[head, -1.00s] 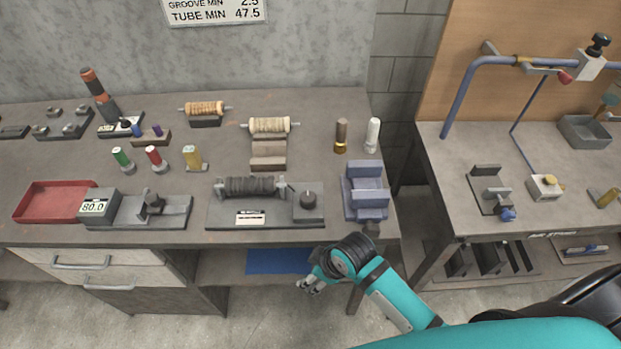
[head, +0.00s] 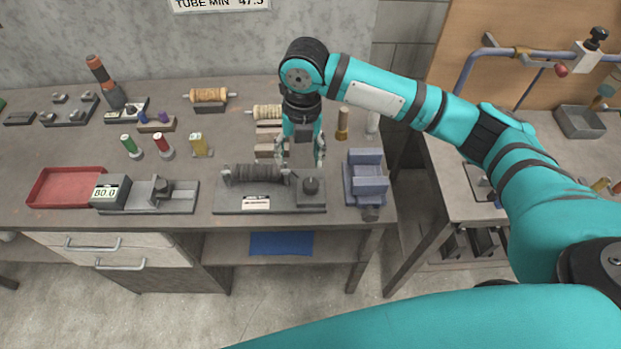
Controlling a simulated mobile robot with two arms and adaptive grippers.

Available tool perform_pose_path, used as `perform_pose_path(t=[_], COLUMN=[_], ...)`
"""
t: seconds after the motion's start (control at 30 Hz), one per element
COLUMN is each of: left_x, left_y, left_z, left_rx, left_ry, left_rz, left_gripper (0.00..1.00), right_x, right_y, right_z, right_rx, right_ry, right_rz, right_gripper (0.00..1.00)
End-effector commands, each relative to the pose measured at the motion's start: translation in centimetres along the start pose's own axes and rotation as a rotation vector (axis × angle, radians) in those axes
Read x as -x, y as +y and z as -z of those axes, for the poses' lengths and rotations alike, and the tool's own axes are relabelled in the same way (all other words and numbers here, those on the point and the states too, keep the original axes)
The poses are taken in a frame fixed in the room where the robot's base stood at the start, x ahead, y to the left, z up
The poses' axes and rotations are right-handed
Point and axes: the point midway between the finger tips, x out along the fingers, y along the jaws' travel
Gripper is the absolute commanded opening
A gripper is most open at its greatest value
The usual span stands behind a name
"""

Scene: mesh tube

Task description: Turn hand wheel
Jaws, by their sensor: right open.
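A dark round knob (head: 311,186), which looks like the hand wheel, sits on a block at the right end of a grey winding fixture (head: 228,206). A dark ribbed mesh roll (head: 250,175) lies across the fixture to its left. My right gripper (head: 301,160) points down, open and empty, with its fingers apart. In the picture it is just above and slightly left of the knob. It appears apart from the knob, but its exact height cannot be told. It partly hides the spools behind it. My left gripper is not in view.
A red tray (head: 62,187) and a gauge reading 80.0 (head: 109,191) are at left. Spools (head: 208,96) and small coloured bottles (head: 163,146) stand behind. A second bench is at right, beneath my right arm.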

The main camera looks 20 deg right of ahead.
Motion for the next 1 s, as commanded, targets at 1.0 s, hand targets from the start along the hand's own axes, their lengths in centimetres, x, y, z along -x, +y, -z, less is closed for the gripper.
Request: perform_pose_path(t=[1.0], left_x=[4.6], left_y=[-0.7], left_z=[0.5], left_rx=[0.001], left_ry=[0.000], left_rz=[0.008], left_gripper=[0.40], right_x=[-10.7], right_y=[-3.4], right_z=[-1.9], right_rx=[0.168], right_ry=[0.019], right_rz=[0.070], right_gripper=[0.62])
